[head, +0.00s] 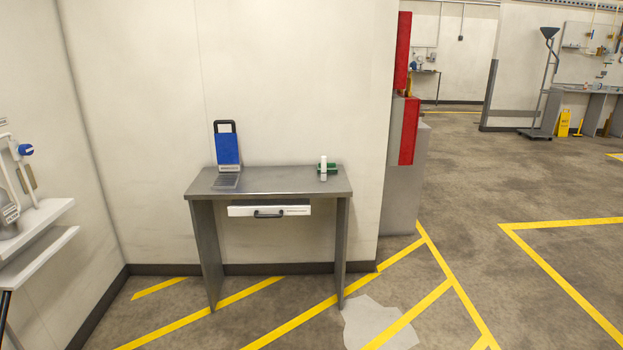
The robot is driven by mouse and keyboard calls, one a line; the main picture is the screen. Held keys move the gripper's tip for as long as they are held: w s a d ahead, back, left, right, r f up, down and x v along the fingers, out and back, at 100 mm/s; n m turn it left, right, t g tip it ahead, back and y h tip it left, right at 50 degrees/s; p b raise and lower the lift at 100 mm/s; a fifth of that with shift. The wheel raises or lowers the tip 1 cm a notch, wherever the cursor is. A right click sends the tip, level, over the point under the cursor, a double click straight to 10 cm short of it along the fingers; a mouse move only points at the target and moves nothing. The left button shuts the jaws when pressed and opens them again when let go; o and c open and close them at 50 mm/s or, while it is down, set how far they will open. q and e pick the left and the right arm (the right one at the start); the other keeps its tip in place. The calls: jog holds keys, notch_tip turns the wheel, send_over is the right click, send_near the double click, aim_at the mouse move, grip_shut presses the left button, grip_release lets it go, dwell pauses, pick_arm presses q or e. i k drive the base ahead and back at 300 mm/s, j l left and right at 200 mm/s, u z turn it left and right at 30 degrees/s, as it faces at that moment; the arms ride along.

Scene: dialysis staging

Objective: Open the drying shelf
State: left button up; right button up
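A grey metal table (268,180) stands against the wall in the middle of the head view. Under its top is a white drawer-like shelf front (295,210) with a dark handle (268,214) and small lettering too small to read. It looks closed, though its front sits a little proud of the table. It is the only pull-out part I see, but I cannot tell for sure that it is the drying shelf. Neither of my grippers is in view.
On the table stand a blue board-like device (228,152) and a white bottle-like item (323,167) by a green holder. White wall shelves (40,225) are at the left edge. A red and grey cabinet (404,180) stands right of the table.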

aim_at(257, 208)
jog(key=i+l+u, duration=0.1)
jog(key=i, duration=1.85)
